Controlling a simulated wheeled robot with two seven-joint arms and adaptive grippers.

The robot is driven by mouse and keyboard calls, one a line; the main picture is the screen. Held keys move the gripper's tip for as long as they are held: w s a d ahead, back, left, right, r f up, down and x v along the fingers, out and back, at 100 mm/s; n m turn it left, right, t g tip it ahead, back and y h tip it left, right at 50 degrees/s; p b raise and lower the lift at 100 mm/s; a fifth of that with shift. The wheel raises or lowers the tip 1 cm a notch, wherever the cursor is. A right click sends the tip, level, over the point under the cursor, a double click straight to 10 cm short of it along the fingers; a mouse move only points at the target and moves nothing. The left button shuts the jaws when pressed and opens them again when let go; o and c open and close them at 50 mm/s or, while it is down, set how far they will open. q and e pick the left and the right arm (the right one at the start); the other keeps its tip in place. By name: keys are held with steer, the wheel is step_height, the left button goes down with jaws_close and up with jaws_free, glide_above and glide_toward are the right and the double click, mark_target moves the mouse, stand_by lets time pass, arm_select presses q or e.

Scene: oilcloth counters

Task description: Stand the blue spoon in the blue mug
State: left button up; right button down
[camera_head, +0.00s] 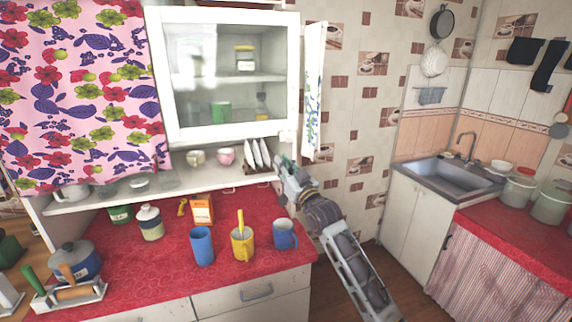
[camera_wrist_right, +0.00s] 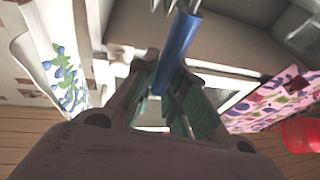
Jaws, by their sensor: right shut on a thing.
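The blue mug (camera_head: 285,234), with a handle on its right, stands upright on the red counter. A taller blue cup (camera_head: 202,246) stands further left, with no handle showing. My right gripper (camera_head: 284,166) is in the air above and behind the blue mug, close to the plates. In the right wrist view, its fingers (camera_wrist_right: 168,88) are shut on the blue handle (camera_wrist_right: 178,48) of the spoon. Metal shows near the top edge there; the spoon's bowl is not clear. The spoon is hard to make out in the head view. My left gripper is not in view.
A yellow mug (camera_head: 242,246) holding a yellow utensil stands between the blue cup and blue mug. An orange box (camera_head: 202,209) and a jar (camera_head: 150,224) stand behind. White plates (camera_head: 257,154) stand on the shelf near my gripper. The counter's front strip is clear.

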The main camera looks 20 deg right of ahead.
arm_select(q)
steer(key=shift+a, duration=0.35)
arm_select(e)
steer(key=shift+a, duration=0.1)
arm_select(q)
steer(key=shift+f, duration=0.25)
arm_select(e)
steer(key=shift+f, duration=0.25)
